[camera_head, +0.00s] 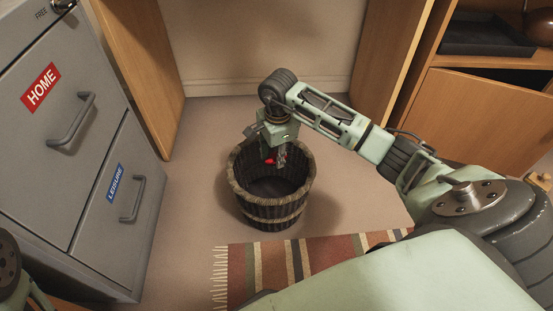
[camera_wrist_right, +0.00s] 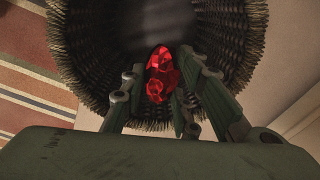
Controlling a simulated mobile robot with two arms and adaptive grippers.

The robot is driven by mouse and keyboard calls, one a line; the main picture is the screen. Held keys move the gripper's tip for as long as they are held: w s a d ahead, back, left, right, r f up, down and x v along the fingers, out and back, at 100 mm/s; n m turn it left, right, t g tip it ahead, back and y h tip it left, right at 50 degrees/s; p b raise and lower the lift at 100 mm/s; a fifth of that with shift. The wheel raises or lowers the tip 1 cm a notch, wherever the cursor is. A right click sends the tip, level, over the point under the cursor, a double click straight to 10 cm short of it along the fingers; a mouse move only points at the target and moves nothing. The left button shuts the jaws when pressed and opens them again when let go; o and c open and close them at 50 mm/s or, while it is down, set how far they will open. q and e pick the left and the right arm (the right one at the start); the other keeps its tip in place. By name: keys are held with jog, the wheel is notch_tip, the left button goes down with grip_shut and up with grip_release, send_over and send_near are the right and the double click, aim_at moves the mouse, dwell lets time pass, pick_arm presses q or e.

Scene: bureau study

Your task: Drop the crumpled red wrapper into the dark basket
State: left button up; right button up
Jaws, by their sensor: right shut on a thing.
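The crumpled red wrapper (camera_head: 270,161) is held between the fingers of my right gripper (camera_head: 278,155), which is shut on it. In the right wrist view the shiny red wrapper (camera_wrist_right: 158,78) sits between the two fingertips, with the dark basket's opening behind it. The dark basket (camera_head: 271,211) is round and woven, with a lighter rim, and stands upright on the floor. The gripper and wrapper are over the basket's mouth, towards its back rim in the head view. The inside of the basket looks dark and empty where it shows. My left gripper does not show.
A grey filing cabinet (camera_head: 78,140) with labelled drawers stands at the left. A striped rug (camera_head: 300,258) lies in front of the basket. Wooden desk panels (camera_head: 143,70) and a wooden cabinet (camera_head: 470,110) stand behind and to the right. Carpet around the basket is clear.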

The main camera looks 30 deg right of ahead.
jog(key=o, duration=0.7)
jog(key=shift+o, duration=0.2)
jog(key=shift+r, duration=0.1)
jog(key=shift+r, duration=0.35)
notch_tip(320, 180, up, 11)
jog(key=shift+s, duration=0.25)
